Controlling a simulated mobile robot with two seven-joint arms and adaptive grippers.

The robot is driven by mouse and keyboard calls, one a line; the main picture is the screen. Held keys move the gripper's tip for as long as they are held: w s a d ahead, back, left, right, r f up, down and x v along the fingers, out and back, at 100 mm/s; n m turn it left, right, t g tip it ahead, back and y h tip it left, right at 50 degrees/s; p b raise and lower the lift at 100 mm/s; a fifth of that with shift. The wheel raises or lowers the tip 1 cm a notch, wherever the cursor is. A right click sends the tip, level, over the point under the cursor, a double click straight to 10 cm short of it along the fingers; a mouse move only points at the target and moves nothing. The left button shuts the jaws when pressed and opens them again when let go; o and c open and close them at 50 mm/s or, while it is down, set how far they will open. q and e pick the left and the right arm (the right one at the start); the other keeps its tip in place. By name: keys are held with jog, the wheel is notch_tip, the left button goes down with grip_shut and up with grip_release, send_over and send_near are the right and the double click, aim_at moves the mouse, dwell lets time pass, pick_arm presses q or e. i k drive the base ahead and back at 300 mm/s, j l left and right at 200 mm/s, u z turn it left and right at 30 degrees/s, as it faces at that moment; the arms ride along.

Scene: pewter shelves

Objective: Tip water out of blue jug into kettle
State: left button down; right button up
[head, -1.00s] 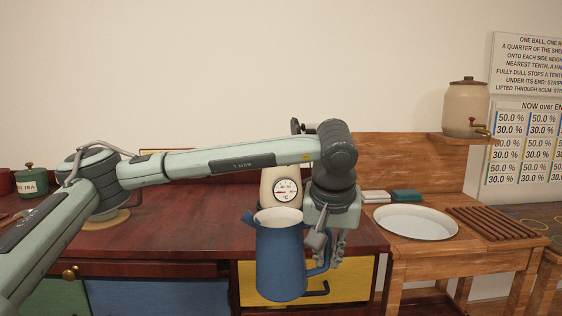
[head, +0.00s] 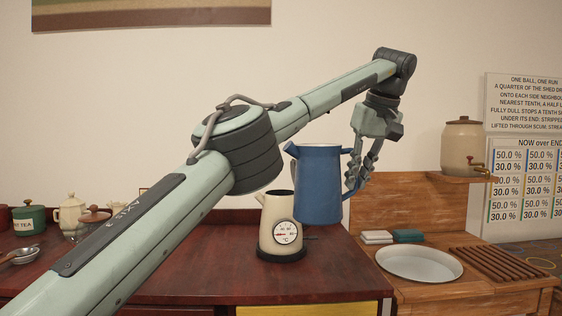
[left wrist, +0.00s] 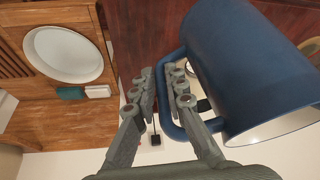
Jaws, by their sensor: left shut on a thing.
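The blue jug (head: 319,186) hangs upright in the air in the head view, above and to the right of the kettle. My left gripper (head: 357,172) is shut on the jug's handle, at the jug's right side. The left wrist view shows the jug (left wrist: 250,65) close up, with the gripper fingers (left wrist: 163,100) around its handle. The cream kettle (head: 280,219) with a round dial stands on the dark red counter on a black base. Its top looks open. The water inside the jug is not visible. My right gripper is not in view.
A white basin (head: 419,263) and a slatted wooden rack (head: 503,262) sit on the wooden stand at right. A crock with a tap (head: 463,147) stands on a shelf above. A green tea tin (head: 29,220) and teapot (head: 69,214) are at left.

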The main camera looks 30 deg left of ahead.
aim_at(280, 234)
jog(key=i+j, duration=0.2)
jog(key=i, duration=0.3)
jog(key=i+j, duration=0.15)
jog(key=i, duration=0.3)
